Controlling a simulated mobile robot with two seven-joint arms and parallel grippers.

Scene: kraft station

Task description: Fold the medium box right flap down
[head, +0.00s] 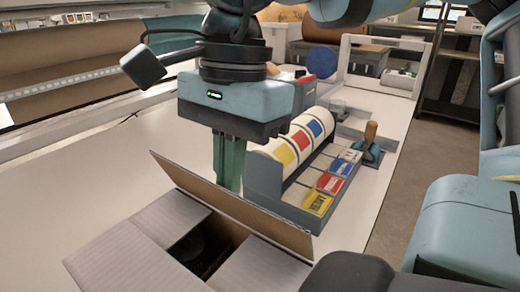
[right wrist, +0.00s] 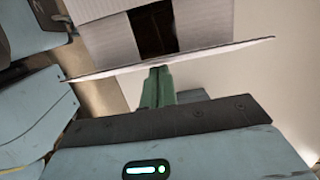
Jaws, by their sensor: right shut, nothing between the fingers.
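The medium box (head: 120,265) is a light cardboard carton at the bottom of the head view, and it also shows in the right wrist view (right wrist: 108,40). Its flap on the far right side (head: 230,206) stands up and tilts outward. In the right wrist view, this flap (right wrist: 215,53) appears nearly edge-on. Other flaps lie folded inward, leaving a dark gap in the middle. My right gripper (head: 228,185) is shut and empty, with its green fingers pointing down behind the raised flap. Its fingertips (right wrist: 158,72) are right at the flap, but contact is unclear. My left gripper is out of view.
A grey label dispenser (head: 265,178) with coloured labels stands just right of the gripper. A wooden-handled stamp (head: 370,135) is beyond it. The white table (head: 50,200) is clear left of the box. A brown paper roll (head: 60,55) lies at the back left.

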